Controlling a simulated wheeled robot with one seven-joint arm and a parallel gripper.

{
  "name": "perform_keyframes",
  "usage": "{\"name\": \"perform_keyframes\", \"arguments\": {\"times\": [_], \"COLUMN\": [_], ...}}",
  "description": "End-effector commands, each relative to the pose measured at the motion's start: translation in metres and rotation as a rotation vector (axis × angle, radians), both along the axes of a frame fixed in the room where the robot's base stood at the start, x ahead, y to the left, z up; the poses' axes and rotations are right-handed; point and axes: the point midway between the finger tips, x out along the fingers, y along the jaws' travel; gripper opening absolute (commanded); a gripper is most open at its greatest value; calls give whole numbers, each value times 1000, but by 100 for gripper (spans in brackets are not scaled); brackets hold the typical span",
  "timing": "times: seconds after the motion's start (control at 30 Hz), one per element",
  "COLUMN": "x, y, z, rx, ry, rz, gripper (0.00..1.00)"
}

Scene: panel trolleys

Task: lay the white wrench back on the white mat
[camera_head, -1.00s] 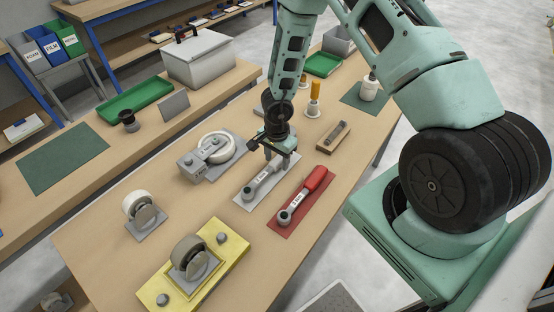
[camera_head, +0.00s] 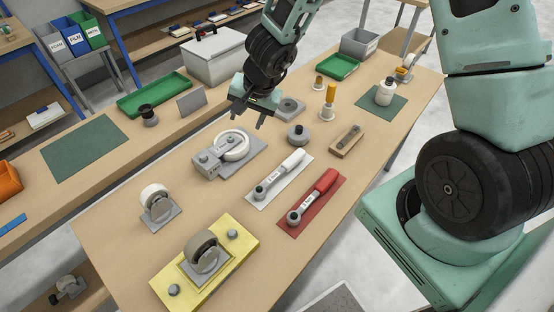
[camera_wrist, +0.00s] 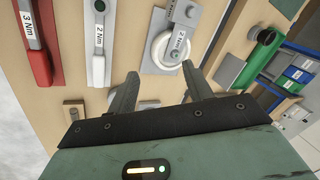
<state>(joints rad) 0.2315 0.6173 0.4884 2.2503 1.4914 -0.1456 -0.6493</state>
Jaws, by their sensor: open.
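The white wrench (camera_head: 281,173) lies on the white mat (camera_head: 268,197), lengthwise along it, with its dark round head toward the front. In the wrist view the white wrench (camera_wrist: 98,40) shows a "2 Nm" label. My gripper (camera_head: 251,113) is open and empty, raised above the table behind and to the left of the wrench, apart from it. In the wrist view my gripper's fingers (camera_wrist: 158,92) stand spread with nothing between them. The red wrench (camera_head: 313,196) lies on the red mat (camera_head: 296,228) to the right.
A grey caster fixture (camera_head: 213,164) stands left of the white mat. A grey round part (camera_head: 298,135) and a wooden tray (camera_head: 347,140) lie behind the wrenches. A yellow plate with a caster (camera_head: 227,238) is at the front. A white box (camera_head: 213,60) stands on the far bench.

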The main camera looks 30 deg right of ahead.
Motion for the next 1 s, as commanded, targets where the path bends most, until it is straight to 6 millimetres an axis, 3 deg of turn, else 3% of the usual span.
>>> {"name": "perform_keyframes", "arguments": {"times": [0.03, 0.1, 0.17, 0.23, 0.3, 0.4, 0.5, 0.7, 1.0], "x": [-11, -38, -69, -112, -157, -210, -244, -268, -269], "y": [34, 75, 102, 124, 132, 125, 107, 82, 80], "z": [26, 54, 74, 94, 108, 121, 130, 137, 137], "rx": [18, 46, 56, 46, 10, -79, -184, -311, -321], "ry": [-54, -92, -101, -89, -59, -1, 49, 97, 101], "rz": [149, 354, 530, 733, 919, 1135, 1280, 1394, 1399], "gripper": [51, 51, 51, 51, 51, 51, 51, 51, 51]}}
